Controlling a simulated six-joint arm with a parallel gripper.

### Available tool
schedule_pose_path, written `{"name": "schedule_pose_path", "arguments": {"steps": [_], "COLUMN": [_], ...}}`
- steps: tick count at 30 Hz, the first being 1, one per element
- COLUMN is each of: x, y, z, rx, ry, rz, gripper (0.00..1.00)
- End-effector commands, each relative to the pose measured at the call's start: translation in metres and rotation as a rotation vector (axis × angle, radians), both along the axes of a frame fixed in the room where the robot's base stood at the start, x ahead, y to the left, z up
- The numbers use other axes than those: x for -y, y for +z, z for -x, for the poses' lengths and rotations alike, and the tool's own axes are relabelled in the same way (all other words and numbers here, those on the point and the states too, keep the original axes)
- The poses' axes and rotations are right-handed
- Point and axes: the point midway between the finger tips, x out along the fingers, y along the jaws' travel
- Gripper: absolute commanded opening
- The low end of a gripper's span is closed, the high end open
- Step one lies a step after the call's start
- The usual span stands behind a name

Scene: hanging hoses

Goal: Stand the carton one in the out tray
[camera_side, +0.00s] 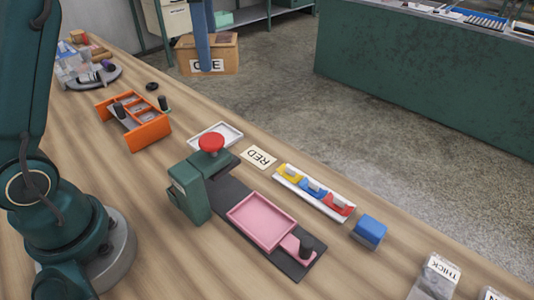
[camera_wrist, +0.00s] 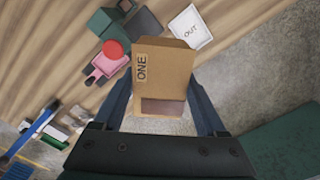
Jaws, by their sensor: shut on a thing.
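The carton one (camera_wrist: 178,65) is a brown cardboard box marked "ONE", with a darker reddish patch on one face. My gripper (camera_wrist: 160,82) is shut on it, a blue finger on each side. In the side view the carton (camera_side: 226,57) shows at the top, held clear of the table beyond its far edge, with a blue finger (camera_side: 202,40) across its front. The out tray (camera_wrist: 188,32) is a shallow white tray marked "OUT", and looks empty. In the side view the tray (camera_side: 228,132) lies at the table's far edge, apart from the carton.
A green press with a red knob (camera_side: 211,143) stands close to the out tray, with a pink tray (camera_side: 263,221) beside it. An orange divided box (camera_side: 148,134) is to the left. A RED card (camera_side: 259,157), a rack of coloured pieces (camera_side: 288,175) and a blue block (camera_side: 369,231) line the edge.

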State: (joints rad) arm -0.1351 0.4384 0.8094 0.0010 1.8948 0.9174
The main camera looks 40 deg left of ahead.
Motion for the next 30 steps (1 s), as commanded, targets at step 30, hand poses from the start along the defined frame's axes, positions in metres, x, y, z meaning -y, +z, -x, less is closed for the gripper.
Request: {"name": "schedule_pose_path", "arguments": {"steps": [30], "x": [-0.163], "y": [-0.04], "z": [0.044], "rx": [-0.005], "ry": [0.785], "rz": [0.0], "gripper": [0.2]}}
